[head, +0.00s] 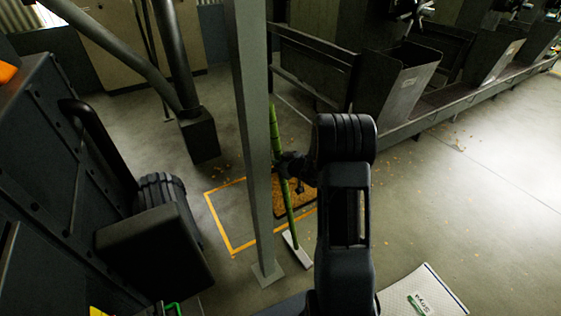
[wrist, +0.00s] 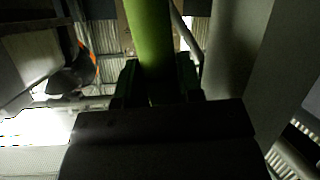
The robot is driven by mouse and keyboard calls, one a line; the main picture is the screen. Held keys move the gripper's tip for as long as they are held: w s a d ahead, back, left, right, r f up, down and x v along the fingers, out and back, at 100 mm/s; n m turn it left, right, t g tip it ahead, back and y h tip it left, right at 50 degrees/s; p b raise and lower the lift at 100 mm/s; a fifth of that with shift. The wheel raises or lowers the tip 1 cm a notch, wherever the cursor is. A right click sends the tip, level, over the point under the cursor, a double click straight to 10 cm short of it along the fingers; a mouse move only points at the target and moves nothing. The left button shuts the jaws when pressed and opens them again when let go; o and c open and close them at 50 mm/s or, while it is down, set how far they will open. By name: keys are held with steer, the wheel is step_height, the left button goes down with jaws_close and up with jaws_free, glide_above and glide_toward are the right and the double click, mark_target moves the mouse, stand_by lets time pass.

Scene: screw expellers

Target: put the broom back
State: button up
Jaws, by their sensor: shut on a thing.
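The broom (head: 286,190) has a green handle and a pale grey head (head: 297,250) low near the floor. It stands nearly upright, tilted a little, just right of a grey steel post. My gripper (head: 289,165) is shut around the green handle in its upper part. In the wrist view, the green handle (wrist: 150,45) runs between the two fingers of my gripper (wrist: 158,85). I cannot tell whether the broom head touches the floor.
The grey post (head: 252,130) stands close left of the broom. A yellow floor outline (head: 219,222) surrounds a dark tray of orange-brown material (head: 308,188) behind it. Machines with chutes (head: 400,95) line the back right. A white sack (head: 425,295) lies front right. Open floor (head: 480,190) is right.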

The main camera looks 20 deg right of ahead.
steer(key=shift+f, duration=0.15)
steer(key=o, duration=0.9)
steer(key=s+d+r+m+g+h, duration=0.1)
steer(key=s+d+r+m+h, duration=0.2)
steer(key=s+r, duration=0.75)
steer(key=s+a+r+g, duration=0.1)
steer(key=s+a+g, duration=0.2)
steer(key=s+a, duration=0.2)
steer(key=s+a+r+m+g, duration=0.1)
steer(key=s+a+g, duration=0.1)
steer(key=s+a, duration=0.3)
steer(key=s+a+r+g, duration=0.1)
steer(key=s+a+g, duration=0.2)
steer(key=s+a, duration=0.3)
steer(key=shift+s+m+g+b, duration=0.3)
steer(key=shift+s+b, duration=0.05)
steer(key=shift+s, duration=1)
